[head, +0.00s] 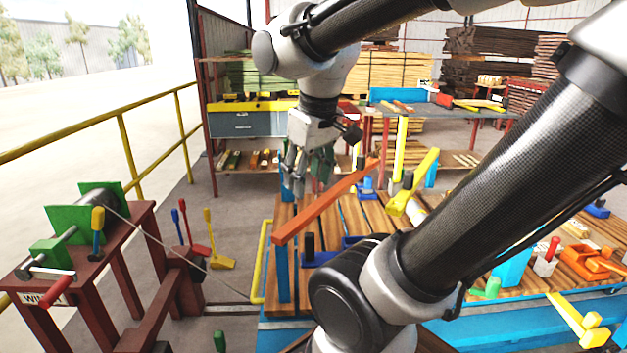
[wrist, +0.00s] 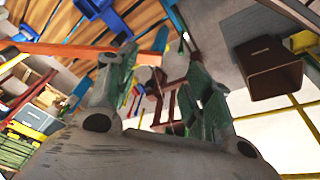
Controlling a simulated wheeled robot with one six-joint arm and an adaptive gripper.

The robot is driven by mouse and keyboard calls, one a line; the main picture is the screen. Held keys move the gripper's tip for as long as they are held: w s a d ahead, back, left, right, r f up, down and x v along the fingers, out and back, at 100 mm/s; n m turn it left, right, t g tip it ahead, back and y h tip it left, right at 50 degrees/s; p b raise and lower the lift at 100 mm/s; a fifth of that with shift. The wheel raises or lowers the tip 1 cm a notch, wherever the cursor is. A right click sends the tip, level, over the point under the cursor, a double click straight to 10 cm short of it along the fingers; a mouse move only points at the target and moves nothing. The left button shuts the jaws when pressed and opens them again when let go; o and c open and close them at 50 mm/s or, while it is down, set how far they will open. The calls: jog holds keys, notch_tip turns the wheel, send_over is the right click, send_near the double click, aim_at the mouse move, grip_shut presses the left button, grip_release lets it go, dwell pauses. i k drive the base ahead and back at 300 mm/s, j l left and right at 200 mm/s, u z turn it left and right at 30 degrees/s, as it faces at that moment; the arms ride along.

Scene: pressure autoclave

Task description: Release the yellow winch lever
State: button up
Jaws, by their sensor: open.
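The winch (head: 65,240) stands on a dark red bench at the left in the head view, with green side plates and a grey drum. A lever with a yellow grip (head: 98,218) stands upright on it, with a blue lower part. A separate yellow lever (head: 209,232) rises from a yellow base on the floor, to the right of the bench. My gripper (head: 306,172) hangs fingers down above the wooden-slatted table, well right of the winch and apart from both levers.
An orange-red bar (head: 325,203) slants across the slatted table close below my gripper. A red crank handle (head: 55,291) sticks out at the winch's front. A cable (head: 160,243) runs from the drum towards the table. A yellow railing (head: 120,115) lies behind the winch.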

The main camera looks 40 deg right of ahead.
aim_at(98, 213)
jog(key=i+j, duration=0.75)
jog(key=j, duration=0.15)
